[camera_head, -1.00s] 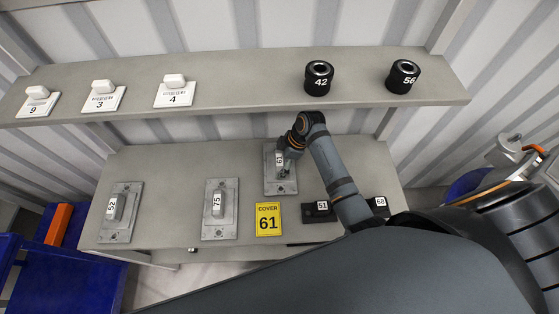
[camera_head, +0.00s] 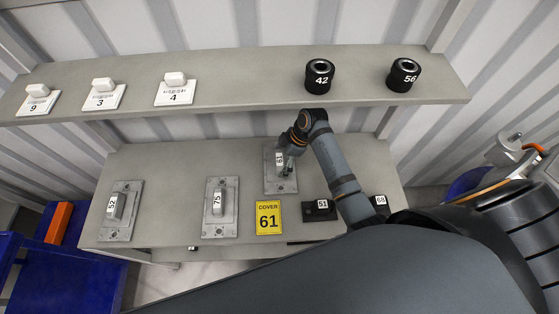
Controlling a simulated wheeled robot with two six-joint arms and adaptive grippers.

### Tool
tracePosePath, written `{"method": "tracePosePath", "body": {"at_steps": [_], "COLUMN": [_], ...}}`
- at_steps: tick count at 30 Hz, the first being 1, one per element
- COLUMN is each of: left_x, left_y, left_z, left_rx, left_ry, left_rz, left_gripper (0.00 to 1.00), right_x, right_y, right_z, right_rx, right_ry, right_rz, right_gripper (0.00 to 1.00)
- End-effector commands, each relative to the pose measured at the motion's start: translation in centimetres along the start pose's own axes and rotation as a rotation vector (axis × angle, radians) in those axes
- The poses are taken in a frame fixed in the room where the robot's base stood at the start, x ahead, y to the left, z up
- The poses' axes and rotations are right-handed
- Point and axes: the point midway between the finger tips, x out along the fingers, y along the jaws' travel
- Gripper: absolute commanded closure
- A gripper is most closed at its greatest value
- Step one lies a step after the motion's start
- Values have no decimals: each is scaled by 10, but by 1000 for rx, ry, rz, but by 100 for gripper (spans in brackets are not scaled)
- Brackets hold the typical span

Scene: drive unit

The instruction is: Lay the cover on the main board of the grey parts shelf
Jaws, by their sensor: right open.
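A grey metal cover plate with a raised, labelled handle (camera_head: 279,184) lies flat on the main board (camera_head: 160,165) of the grey parts shelf, behind the yellow sign "COVER 61" (camera_head: 268,217). Its label looks like 61 but is small. My right gripper (camera_head: 288,163) is open at this plate's handle and hides part of it; I cannot tell whether they touch. Two similar plates, numbered 75 (camera_head: 220,225) and 52 (camera_head: 119,224), lie farther left on the board. My left gripper is not in view.
Black blocks 51 (camera_head: 319,211) and 68 (camera_head: 379,203) sit at the board's right front. The upper shelf (camera_head: 235,88) carries white parts 9, 3 and 4 and black parts 42 (camera_head: 319,77) and 56 (camera_head: 404,75). A blue cart (camera_head: 75,278) stands at lower left.

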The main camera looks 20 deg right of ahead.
Motion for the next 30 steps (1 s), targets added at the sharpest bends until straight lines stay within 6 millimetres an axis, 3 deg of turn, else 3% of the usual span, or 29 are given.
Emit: {"method": "tracePosePath", "body": {"at_steps": [6,10,30], "left_x": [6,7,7], "left_y": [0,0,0], "left_z": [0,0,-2], "left_rx": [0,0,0], "left_ry": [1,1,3], "left_rz": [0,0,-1], "left_gripper": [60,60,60], "right_x": [-42,-57,-62], "right_y": [1,0,0], "right_z": [1,1,0], "right_rx": [-2,-1,0], "right_ry": [-3,-2,-1], "right_rz": [4,2,0], "right_gripper": [0,0,0]}}
